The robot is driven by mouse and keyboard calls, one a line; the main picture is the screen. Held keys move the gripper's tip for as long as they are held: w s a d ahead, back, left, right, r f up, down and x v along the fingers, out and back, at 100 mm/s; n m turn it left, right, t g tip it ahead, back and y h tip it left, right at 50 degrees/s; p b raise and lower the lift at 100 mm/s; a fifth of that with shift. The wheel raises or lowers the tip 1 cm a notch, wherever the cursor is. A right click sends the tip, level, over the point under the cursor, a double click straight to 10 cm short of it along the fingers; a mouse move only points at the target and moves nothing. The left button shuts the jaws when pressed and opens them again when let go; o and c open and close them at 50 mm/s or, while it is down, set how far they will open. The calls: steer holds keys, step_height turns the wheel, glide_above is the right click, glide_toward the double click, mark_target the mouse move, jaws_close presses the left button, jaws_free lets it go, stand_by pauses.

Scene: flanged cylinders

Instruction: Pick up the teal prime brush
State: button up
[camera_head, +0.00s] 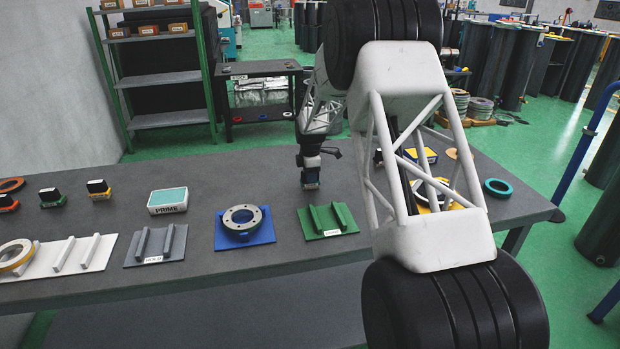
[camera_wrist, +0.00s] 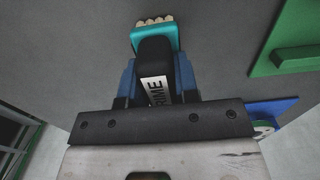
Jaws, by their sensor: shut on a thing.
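The teal prime brush (camera_wrist: 153,39) shows in the wrist view, with a teal head, pale tips, a black handle and a white label whose letters read "IME". My gripper (camera_wrist: 157,77) has its blue fingers on both sides of the black handle and is shut on it. In the head view my gripper (camera_head: 311,172) points down over the grey table, behind the green fixture. Only a small part of the brush shows below it there, and I cannot tell whether the brush touches the table.
A white pad box with a teal top marked PRIME (camera_head: 168,202) is left of my gripper. A blue plate with a flanged ring (camera_head: 243,220) and a green fixture (camera_head: 328,220) stand at the front. Stamp-like blocks (camera_head: 51,197) are at far left. My arm hides part of the right side.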

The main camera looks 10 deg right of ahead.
steer(key=shift+r, duration=0.45)
step_height(320, 180, up, 3)
steer(key=shift+s+f, duration=0.1)
steer(key=shift+f, duration=0.05)
steer(key=s, duration=0.8)
steer(key=s+r, duration=0.1)
steer(key=s, duration=0.4)
steer(key=shift+s+a, duration=0.1)
steer(key=shift+a, duration=0.25)
steer(key=shift+s+a+r, duration=0.1)
steer(key=shift+s, duration=1.2)
steer(key=o, duration=0.3)
steer(key=shift+c, duration=0.8)
